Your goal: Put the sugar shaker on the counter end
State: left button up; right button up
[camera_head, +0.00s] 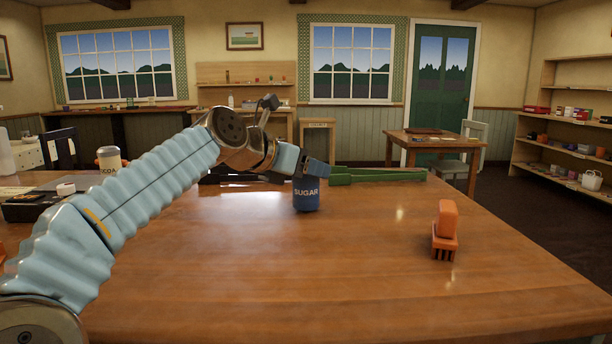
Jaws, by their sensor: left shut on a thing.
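The sugar shaker (306,197) is a dark blue container with "SUGAR" in pale letters, upright over the middle of the wooden table. My left gripper (312,172) is shut on its upper part, coming from behind and above, and hides its top. I cannot tell whether its base touches the table. A narrow wooden stand (317,124) with a small label stands by the far wall; the label is too small to read surely, so I cannot tell whether it is the counter end. My right gripper is not in view.
The wooden table (330,280) is clear in front. A long green object (378,175) lies behind the shaker at right. A pale canister (109,159) and a dark box (35,204) are at left. A smaller table (440,144) stands behind.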

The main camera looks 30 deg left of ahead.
pick_arm(q)
jog(key=shift+f, duration=0.25)
jog(key=o, duration=1.1)
jog(key=shift+r, duration=0.1)
jog(key=shift+s+r, duration=0.15)
jog(key=shift+s, duration=0.05)
jog(key=v, duration=1.1)
jog(key=shift+s+a, duration=0.15)
jog(key=shift+s, duration=0.2)
